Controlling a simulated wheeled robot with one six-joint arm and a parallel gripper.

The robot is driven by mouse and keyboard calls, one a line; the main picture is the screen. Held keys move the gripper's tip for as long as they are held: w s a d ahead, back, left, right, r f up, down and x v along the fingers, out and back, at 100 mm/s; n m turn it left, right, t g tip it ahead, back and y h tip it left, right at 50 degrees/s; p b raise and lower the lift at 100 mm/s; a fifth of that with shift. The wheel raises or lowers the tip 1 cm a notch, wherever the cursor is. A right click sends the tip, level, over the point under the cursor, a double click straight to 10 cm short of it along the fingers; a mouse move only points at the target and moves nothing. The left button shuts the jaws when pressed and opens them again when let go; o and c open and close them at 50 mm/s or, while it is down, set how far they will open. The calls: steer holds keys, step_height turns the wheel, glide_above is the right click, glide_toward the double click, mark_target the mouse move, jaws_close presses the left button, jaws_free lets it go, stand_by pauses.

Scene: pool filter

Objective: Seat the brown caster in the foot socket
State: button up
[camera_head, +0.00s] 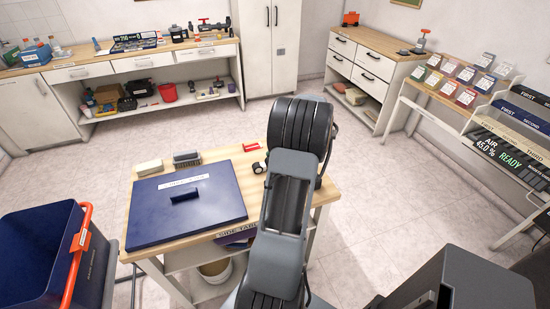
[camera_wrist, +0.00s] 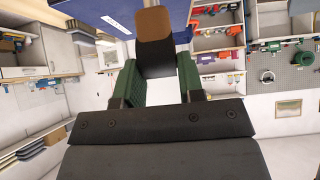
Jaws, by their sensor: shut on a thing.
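The brown caster (camera_wrist: 153,24) shows in the wrist view as a brown piece with a rounded end above a dark body. My gripper (camera_wrist: 158,75) is shut on it, with one green finger on each side of the dark body. The caster's brown end points away from the gripper, toward a dark blue surface (camera_wrist: 197,14) at the top of the wrist view. I cannot tell whether it touches that surface. The foot socket cannot be made out in either view. In the head view my arm hides the gripper and the caster.
A blue bin (camera_head: 40,250) stands left. Open floor lies behind the table.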

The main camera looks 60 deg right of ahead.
steer(key=shift+f+b, duration=2.1)
steer(key=shift+b, duration=0.1)
steer(key=o, duration=1.1)
steer(key=shift+r, duration=0.1)
steer(key=p+v, duration=0.2)
steer(key=v, duration=0.3)
steer(key=v, duration=1.3)
steer(key=shift+s+d+r, duration=0.1)
steer(key=shift+d+r, duration=0.1)
steer(key=shift+r, duration=0.05)
